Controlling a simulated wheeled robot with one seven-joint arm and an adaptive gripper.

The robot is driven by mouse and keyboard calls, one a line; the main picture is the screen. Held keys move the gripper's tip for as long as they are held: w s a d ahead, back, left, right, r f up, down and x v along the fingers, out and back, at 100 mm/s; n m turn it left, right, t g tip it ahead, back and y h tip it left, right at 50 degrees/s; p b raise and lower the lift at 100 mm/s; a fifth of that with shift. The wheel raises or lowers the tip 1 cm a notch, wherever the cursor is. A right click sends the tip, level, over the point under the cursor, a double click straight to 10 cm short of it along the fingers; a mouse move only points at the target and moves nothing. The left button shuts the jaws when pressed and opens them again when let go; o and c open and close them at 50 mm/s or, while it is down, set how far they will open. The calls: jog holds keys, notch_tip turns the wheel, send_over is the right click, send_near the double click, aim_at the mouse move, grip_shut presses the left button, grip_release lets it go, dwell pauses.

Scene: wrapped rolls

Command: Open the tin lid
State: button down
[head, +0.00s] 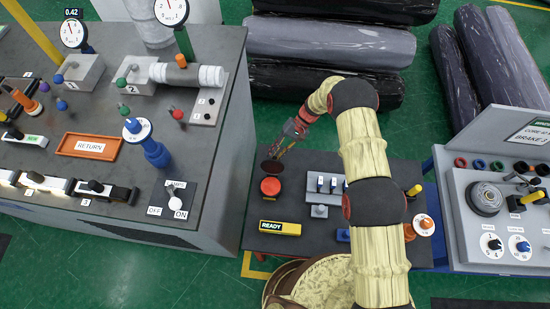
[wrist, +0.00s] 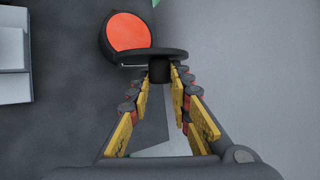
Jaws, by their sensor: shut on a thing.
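A small round tin with a bright red top face (head: 270,187) stands on the dark panel in the head view; it shows as an orange-red disc in a dark rim in the wrist view (wrist: 127,32). A dark round lid (head: 271,166) is tilted up at the tin's far side, seen nearly edge-on in the wrist view (wrist: 140,55). My gripper (head: 279,152) is shut on the lid's dark knob (wrist: 158,72), with yellow fingers on both sides of it in the wrist view (wrist: 167,80). I cannot tell whether the lid touches the tin.
A grey console (head: 220,140) stands close on the left, and a control box (head: 490,220) on the right. Wrapped rolls (head: 330,45) lie behind.

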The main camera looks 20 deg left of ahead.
jog(key=shift+w+f, duration=0.1)
dwell(0.3)
jog(key=c, duration=1.6)
grip_release()
jog(key=v, duration=1.2)
